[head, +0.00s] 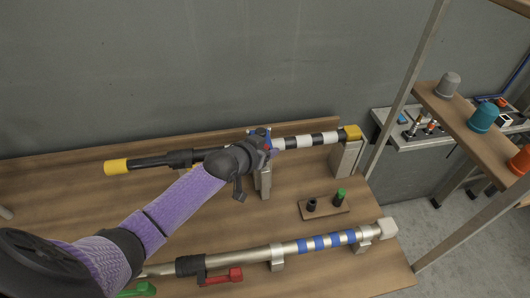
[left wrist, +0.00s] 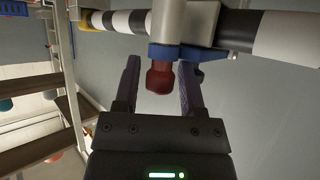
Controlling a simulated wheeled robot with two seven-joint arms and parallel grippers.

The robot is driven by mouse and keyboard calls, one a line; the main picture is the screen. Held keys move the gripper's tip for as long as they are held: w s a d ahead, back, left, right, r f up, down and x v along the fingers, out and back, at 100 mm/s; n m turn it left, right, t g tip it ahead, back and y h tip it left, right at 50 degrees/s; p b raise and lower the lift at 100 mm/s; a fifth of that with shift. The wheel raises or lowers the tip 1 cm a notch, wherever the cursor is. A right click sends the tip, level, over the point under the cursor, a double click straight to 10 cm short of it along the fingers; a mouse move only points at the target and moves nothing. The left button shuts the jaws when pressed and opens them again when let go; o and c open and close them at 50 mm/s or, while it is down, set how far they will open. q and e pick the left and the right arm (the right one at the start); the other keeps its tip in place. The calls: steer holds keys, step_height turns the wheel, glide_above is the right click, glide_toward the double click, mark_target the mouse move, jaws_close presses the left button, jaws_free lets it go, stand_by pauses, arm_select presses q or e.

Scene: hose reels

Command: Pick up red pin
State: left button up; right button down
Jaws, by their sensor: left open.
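The red pin (left wrist: 159,78) is a short dark-red knob that sticks out of a grey and blue fitting (left wrist: 178,51) on a black-and-white striped pipe (left wrist: 125,21). My left gripper (left wrist: 160,78) is open, with one purple-grey finger on each side of the pin; I cannot tell whether either finger touches it. In the head view my left gripper (head: 262,146) reaches the middle of the rear pipe (head: 305,141) and hides most of the fitting and pin. My right gripper is not in view.
A silver pipe with blue bands (head: 325,242) lies on supports at the table's front, with a red lever (head: 222,276). A small wooden board (head: 325,208) holds a black peg and a green-topped peg. Shelves with coloured caps stand at right. Bare tabletop (head: 195,228) lies between the pipes.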

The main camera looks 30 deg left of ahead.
arm_select(q)
steer(key=c, duration=0.6)
jaws_close()
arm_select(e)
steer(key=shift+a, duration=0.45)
arm_select(q)
steer(key=shift+r, duration=0.1)
